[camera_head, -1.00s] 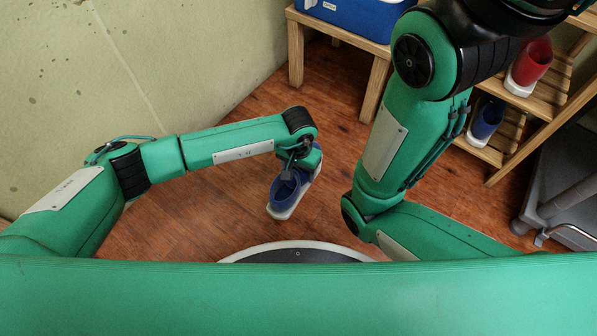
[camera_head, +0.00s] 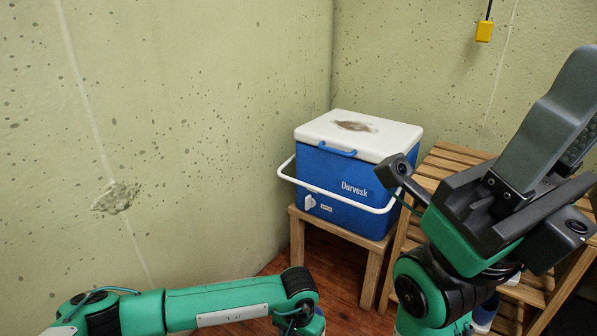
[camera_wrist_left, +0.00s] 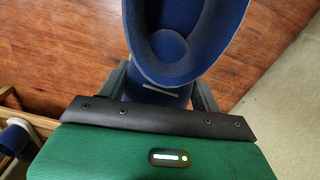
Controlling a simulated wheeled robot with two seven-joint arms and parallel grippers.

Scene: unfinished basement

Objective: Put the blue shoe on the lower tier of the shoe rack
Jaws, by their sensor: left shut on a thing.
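The blue shoe (camera_wrist_left: 180,70) is held in my left gripper (camera_wrist_left: 162,90), whose grey fingers close on either side of it in the left wrist view. In the head view only a sliver of this shoe shows at the bottom edge beside my left wrist. The slatted wooden shoe rack (camera_head: 438,170) stands at the right, largely hidden by my right arm. Another blue shoe (camera_head: 487,312) sits on its lower tier. My right gripper (camera_head: 545,150) is raised in front of the rack; its jaw opening cannot be made out.
A blue and white cooler (camera_head: 345,190) stands on a low wooden stool (camera_head: 340,232), left of the rack. Concrete walls (camera_head: 190,130) close off the left and back. A yellow box (camera_head: 485,31) hangs on a cord at the back. The wooden floor (camera_wrist_left: 60,50) below the held shoe is clear.

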